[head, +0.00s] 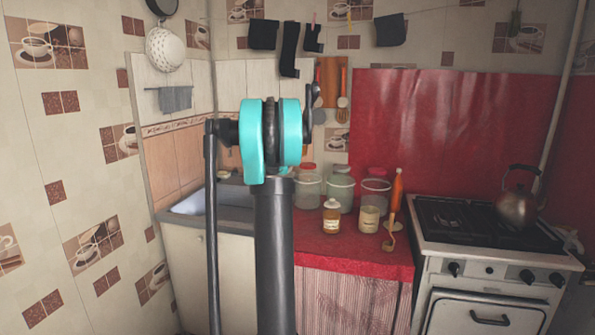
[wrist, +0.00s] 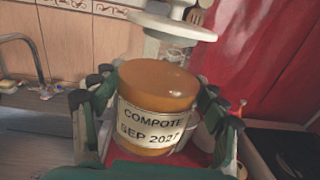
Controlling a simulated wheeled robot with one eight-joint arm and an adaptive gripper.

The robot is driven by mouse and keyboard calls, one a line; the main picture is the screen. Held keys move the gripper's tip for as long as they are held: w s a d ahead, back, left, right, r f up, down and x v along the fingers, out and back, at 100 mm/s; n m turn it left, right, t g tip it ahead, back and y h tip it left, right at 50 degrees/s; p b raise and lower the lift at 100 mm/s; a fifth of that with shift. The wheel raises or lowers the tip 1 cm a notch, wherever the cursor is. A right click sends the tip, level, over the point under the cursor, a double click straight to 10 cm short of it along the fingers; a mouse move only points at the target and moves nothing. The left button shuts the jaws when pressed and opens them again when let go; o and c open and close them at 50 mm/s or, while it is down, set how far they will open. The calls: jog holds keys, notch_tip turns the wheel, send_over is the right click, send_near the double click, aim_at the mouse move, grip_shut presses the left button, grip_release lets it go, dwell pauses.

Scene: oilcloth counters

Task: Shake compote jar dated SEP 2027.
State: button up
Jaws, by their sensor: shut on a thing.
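The compote jar (wrist: 152,118) shows in the wrist view, orange-brown with a pale label reading "COMPOTE SEP 2027". It looks slightly tilted in that picture. My gripper (wrist: 157,82) is shut on it, with green and black fingers on its left and right sides. In the head view my arm stands in front of the counter, and I cannot make out the gripper or the held jar there. Two other small labelled jars stand on the red counter: an amber one (head: 331,218) and a pale one (head: 368,219). Their labels are too small to read.
Large glass jars (head: 340,188) stand behind on the red counter (head: 345,248). An orange bottle (head: 397,190) stands right of them. The stove (head: 480,235) with a kettle (head: 516,207) is at right. The sink (head: 200,201) is at left; its tap (wrist: 28,50) shows in the wrist view.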

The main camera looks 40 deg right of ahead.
notch_tip(320, 180, down, 11)
dwell(0.3)
notch_tip(320, 180, up, 11)
jog(key=shift+r, duration=0.1)
dwell(0.4)
notch_tip(320, 180, down, 11)
